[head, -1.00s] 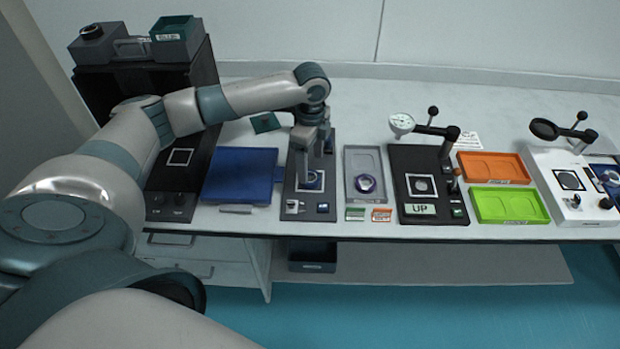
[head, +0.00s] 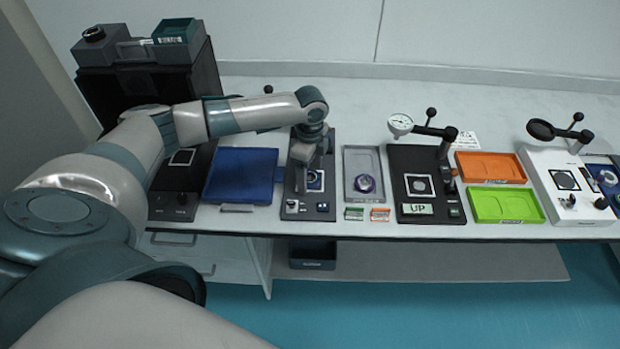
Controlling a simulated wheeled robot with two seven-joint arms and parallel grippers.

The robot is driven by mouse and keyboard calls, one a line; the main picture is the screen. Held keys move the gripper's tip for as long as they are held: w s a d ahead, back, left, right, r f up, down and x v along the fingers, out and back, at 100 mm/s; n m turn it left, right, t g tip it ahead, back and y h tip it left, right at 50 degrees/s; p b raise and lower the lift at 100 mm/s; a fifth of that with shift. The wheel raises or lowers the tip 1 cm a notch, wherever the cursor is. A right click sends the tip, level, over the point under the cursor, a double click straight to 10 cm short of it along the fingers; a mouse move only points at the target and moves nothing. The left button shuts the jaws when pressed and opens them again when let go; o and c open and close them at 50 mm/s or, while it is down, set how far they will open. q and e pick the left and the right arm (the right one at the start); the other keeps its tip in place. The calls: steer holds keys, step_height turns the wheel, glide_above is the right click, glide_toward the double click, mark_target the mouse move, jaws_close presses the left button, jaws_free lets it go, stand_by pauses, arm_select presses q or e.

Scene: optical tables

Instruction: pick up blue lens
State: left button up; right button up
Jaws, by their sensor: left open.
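A small round lens with a bluish look (head: 315,180) sits on the white-framed square of a dark test fixture (head: 296,206) left of the table's middle. My left gripper (head: 311,172) points down over this fixture, open, with its fingers right at the lens and partly covering it. I cannot tell whether the fingers touch it. Another lens with a purple-blue ring (head: 365,184) lies in a grey tray (head: 354,160) just right of the fixture. My right gripper is not in view.
A blue tray (head: 240,175) lies left of the fixture. A black gauge stand (head: 428,165), an orange tray (head: 490,166), a green tray (head: 505,205) and a white station (head: 560,200) stand to the right. The table's front edge is close.

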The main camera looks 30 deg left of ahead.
mark_target(310, 176)
arm_select(q)
steer(key=c, duration=1.2)
steer(key=shift+r, duration=0.15)
steer(key=shift+r+b, duration=0.4)
steer(key=shift+r, duration=0.2)
step_height(310, 176, up, 3)
steer(key=shift+w+f+b, duration=0.1)
steer(key=shift+f+b, duration=0.1)
steer(key=shift+b, duration=0.35)
steer(key=shift+w+d+r+b, duration=0.3)
steer(key=shift+d+r+b, duration=0.2)
steer(key=shift+d+r, duration=1.05)
steer(key=shift+w+d+r+b, duration=0.4)
steer(key=shift+d+r, duration=0.4)
steer(key=shift+d, duration=1.5)
steer(key=shift+w+d+r+b, duration=0.25)
steer(key=shift+d+r+b, duration=0.3)
steer(key=shift+d+r, duration=1)
